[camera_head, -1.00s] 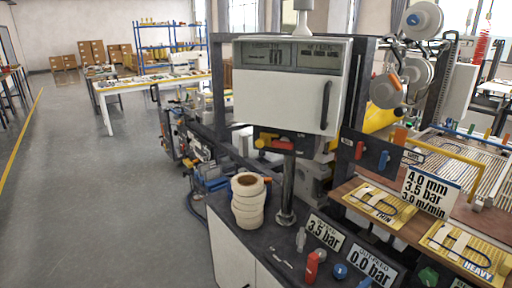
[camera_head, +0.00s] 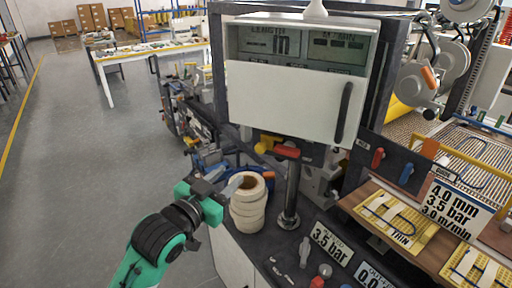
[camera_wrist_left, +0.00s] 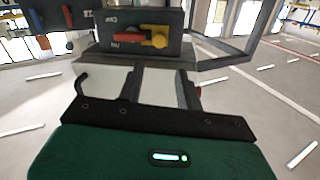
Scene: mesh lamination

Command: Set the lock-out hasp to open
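Below the white cabinet, a small dark box carries a red handle (camera_head: 287,152) and a yellow part (camera_head: 267,143). In the left wrist view the red handle (camera_wrist_left: 128,31) and yellow part (camera_wrist_left: 160,41) show side by side on the dark face, with small white lettering that appears upside down. I cannot tell for sure which part is the hasp. My left gripper (camera_head: 231,183) is in front of the tape rolls in the picture, below and left of the red handle, apart from it. Its fingers look parted and empty (camera_wrist_left: 160,88). My right gripper is not in view.
White tape rolls (camera_head: 249,205) stand stacked on the dark bench by a metal post (camera_head: 290,195). The white cabinet (camera_head: 285,102) overhangs the handle. Red and blue levers (camera_head: 406,174) are at the right. The floor at the left is open.

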